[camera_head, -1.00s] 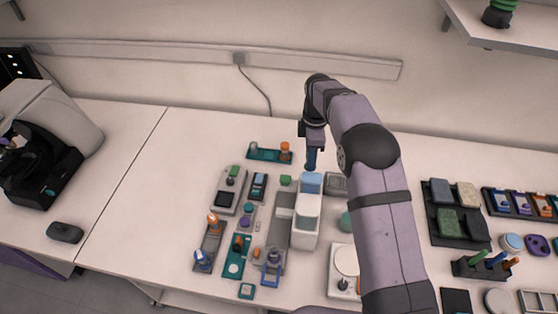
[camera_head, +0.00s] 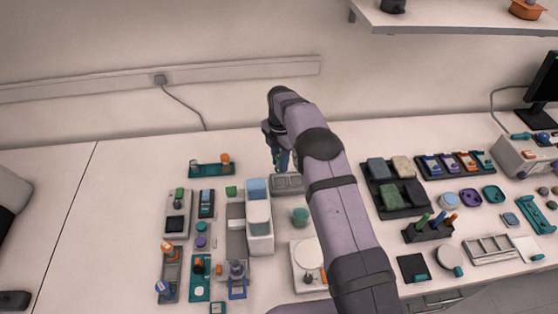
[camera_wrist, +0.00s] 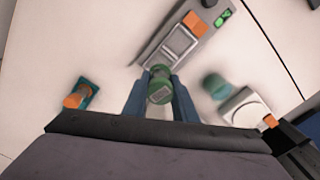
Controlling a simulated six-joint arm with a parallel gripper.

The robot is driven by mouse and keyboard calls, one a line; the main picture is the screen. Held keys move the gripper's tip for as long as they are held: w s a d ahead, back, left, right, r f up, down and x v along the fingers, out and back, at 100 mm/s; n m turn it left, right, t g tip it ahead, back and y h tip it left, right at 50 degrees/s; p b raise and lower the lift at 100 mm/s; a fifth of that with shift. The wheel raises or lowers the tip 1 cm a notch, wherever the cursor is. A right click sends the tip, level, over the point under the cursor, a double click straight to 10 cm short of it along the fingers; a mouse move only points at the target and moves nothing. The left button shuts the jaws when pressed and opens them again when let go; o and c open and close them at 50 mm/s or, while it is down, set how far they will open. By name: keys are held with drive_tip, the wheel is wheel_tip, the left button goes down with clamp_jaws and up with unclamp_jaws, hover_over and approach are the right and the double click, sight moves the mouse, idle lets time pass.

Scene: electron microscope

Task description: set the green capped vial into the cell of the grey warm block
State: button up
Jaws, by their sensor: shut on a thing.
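The green capped vial (camera_wrist: 160,86) is held upright-looking between the two blue fingers of my gripper (camera_wrist: 160,98) in the wrist view, seen from above its cap. In the head view my gripper (camera_head: 281,160) is above the back of the bench, at the far edge of a grey block (camera_head: 287,184) that looks like the warm block. My arm partly covers that block, and its cell does not show clearly.
A tall white unit with a blue top (camera_head: 258,220) stands left of the grey block. A teal round jar (camera_head: 300,217) stands in front of it. A teal rack with orange caps (camera_head: 211,169) lies at the back left. The bench left of the devices is clear.

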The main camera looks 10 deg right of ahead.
drive_tip(key=shift+f+b, duration=1.8)
drive_tip(key=shift+f, duration=1.2)
drive_tip(key=shift+f+b, duration=0.45)
drive_tip(key=shift+b, duration=0.15)
idle(0.5)
idle(0.3)
drive_tip(key=o, duration=1.5)
drive_tip(key=shift+r, duration=0.15)
drive_tip(key=shift+r+p, duration=2.3)
drive_tip(key=shift+r, duration=1.35)
